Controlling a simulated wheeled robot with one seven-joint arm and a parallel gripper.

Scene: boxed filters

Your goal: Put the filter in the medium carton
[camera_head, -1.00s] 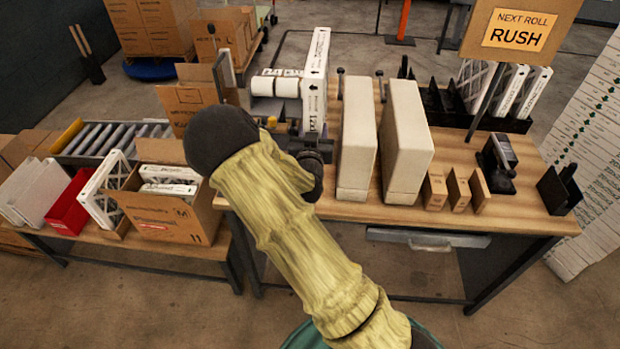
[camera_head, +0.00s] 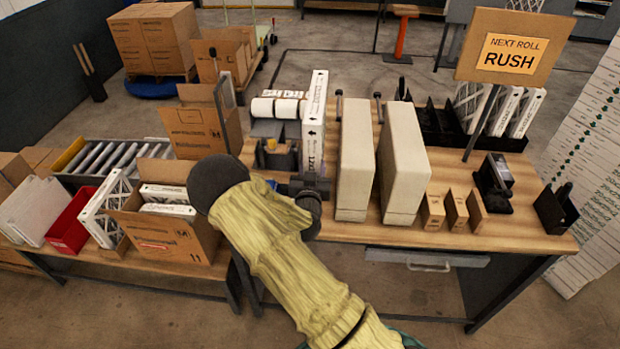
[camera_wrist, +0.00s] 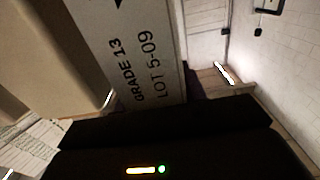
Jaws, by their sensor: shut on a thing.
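The filter (camera_head: 313,125) is a tall, thin white box with black print and stands upright near the middle of the head view. My gripper (camera_head: 308,180) is shut on it near its lower end; the fingers are dark and partly hidden. The wrist view shows the filter's side (camera_wrist: 145,60) close up, reading "GRADE 13" and "LOT 5-09". Whether its bottom touches the table is hidden. The medium carton (camera_head: 165,240) is the open brown box on the low left bench, with white filters (camera_head: 168,198) inside and its flaps up.
Two cream blocks (camera_head: 356,165) stand just right of the filter. A taller open carton (camera_head: 197,130) stands behind the medium carton. A framed filter (camera_head: 104,210) and a red bin (camera_head: 70,222) are left of it.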

